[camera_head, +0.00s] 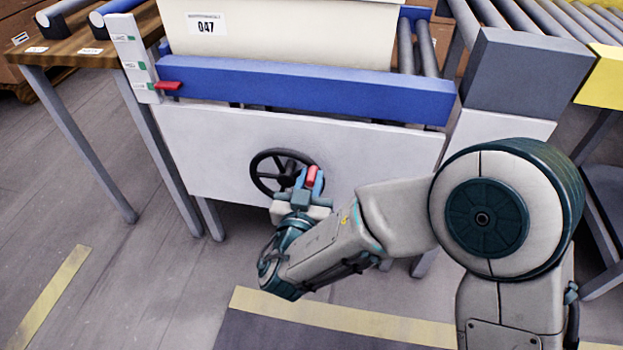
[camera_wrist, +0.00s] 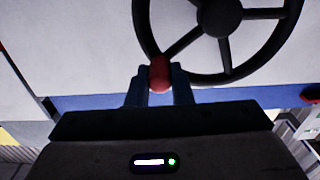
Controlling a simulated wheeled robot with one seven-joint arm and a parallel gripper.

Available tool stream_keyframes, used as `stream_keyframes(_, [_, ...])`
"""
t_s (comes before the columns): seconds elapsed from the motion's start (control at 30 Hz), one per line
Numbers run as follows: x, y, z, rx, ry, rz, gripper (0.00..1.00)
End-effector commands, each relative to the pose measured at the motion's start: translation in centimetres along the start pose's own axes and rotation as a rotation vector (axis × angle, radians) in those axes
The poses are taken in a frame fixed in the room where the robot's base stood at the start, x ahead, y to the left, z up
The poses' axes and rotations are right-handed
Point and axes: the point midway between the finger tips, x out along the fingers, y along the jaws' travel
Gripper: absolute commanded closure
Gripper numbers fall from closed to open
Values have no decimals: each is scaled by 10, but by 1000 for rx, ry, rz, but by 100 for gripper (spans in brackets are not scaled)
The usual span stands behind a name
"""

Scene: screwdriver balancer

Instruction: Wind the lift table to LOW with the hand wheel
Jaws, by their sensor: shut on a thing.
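The black hand wheel (camera_head: 256,172) is mounted on the light front panel of the lift table (camera_head: 300,88), under its blue rail. In the wrist view the red knob (camera_wrist: 159,72) is between the fingers (camera_wrist: 159,80), at the rim of the wheel (camera_wrist: 222,15). A red pointer (camera_head: 168,86) on the table's left is level with the lowest label on the white scale (camera_head: 133,62); the lettering is too small to read surely.
A cream box (camera_head: 280,35) marked 047 stands on the lift table. A wooden bench (camera_head: 75,42) is at the left, and a roller conveyor (camera_head: 555,20) with a grey end block (camera_head: 525,70) is at the right. Floor in front of the panel is clear.

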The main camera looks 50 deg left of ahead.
Motion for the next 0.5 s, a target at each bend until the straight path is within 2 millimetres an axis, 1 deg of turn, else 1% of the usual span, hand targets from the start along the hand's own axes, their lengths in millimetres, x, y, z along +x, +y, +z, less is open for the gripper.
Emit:
stream_keyframes(0.03, [1, 1, 1, -2, -1, 3, 72])
stream_keyframes(0.07, [1, 1, 1, -2, -1, 3, 64])
stream_keyframes(0.1, [0, 1, 1, -2, -1, 3, 58])
stream_keyframes(0.37, [0, 0, 0, -2, -1, 0, 58])
stream_keyframes(0.5, [-10, -1, 0, -2, -3, -2, 58])
